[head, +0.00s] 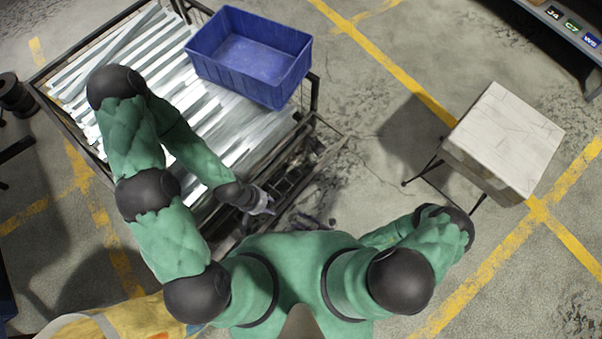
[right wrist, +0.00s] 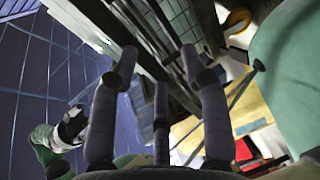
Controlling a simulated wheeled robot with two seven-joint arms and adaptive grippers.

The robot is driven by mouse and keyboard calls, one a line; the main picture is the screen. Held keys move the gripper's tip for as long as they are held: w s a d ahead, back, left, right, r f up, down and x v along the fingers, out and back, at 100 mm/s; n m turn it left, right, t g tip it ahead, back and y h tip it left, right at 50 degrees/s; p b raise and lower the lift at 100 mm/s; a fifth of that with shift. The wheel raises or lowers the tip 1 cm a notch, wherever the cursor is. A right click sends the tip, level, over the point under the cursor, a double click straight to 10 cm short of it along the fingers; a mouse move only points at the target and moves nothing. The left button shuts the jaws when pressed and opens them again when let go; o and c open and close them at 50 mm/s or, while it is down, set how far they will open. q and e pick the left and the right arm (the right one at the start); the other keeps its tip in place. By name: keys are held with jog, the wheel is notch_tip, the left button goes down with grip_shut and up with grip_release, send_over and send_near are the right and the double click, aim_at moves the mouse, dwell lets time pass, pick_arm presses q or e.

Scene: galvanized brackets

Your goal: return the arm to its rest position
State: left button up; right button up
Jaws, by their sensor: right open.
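My right arm is bent close to my body at the lower right of the head view, and its forearm and gripper are hidden there. In the right wrist view my right gripper (right wrist: 160,65) has its fingers apart with nothing held between them. My left arm reaches over the metal cage, bent at the elbow. My left gripper (head: 262,201) is small and dark near the cage's near right corner, and its finger opening is unclear.
Galvanized brackets (head: 200,112) lie in the metal cage. An empty-looking blue bin (head: 250,55) rests on them at the back. A pale box-topped stand (head: 508,138) is to the right. A labelled shelf (head: 565,22) is at the far right. Floor between cage and stand is clear.

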jog(key=s+d+r+n+g+h+p, duration=0.25)
jog(key=r+n+g, duration=0.4)
jog(key=n, duration=0.55)
jog(key=s+d+r+n+g+h+p, duration=0.2)
jog(key=s+d+r+n+g, duration=0.35)
jog(key=n, duration=0.75)
jog(key=w+r+n+t+h+p, duration=0.1)
jog(key=w+r+n, duration=0.3)
jog(key=r+n, duration=0.4)
jog(key=w+r+n+t+h+p, duration=0.2)
jog(key=w+r+n, duration=0.3)
jog(key=r+n, duration=0.3)
jog(key=shift+w+d+t+h, duration=0.15)
jog(key=shift+w+t+h, duration=0.15)
jog(key=shift+h, duration=0.45)
